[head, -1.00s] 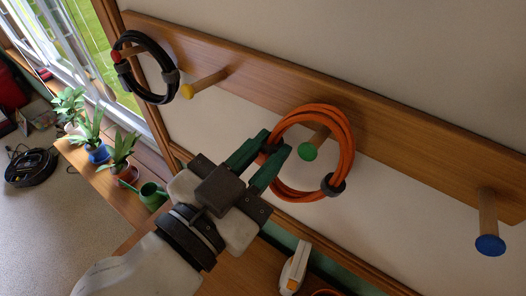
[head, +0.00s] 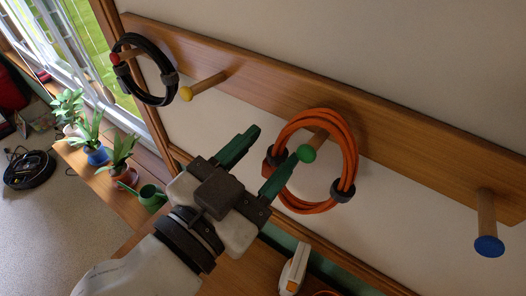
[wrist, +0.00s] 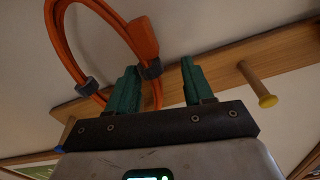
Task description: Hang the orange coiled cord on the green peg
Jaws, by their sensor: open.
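The orange coiled cord (head: 350,150) hangs on the green peg (head: 306,153) in the head view. The peg's shaft passes through the loop near its top, and its green end stands in front of the coil. The wrist view shows the open gripper (wrist: 160,78) and the cord (wrist: 62,45) at left. I cannot make out the green peg there.
A black coiled cord (head: 172,68) hangs on the red peg (head: 115,59). The yellow peg (head: 186,94) and blue peg (head: 489,246) are empty on the wooden rail (head: 420,140). Potted plants (head: 118,172) and a green watering can (head: 152,197) stand lower left.

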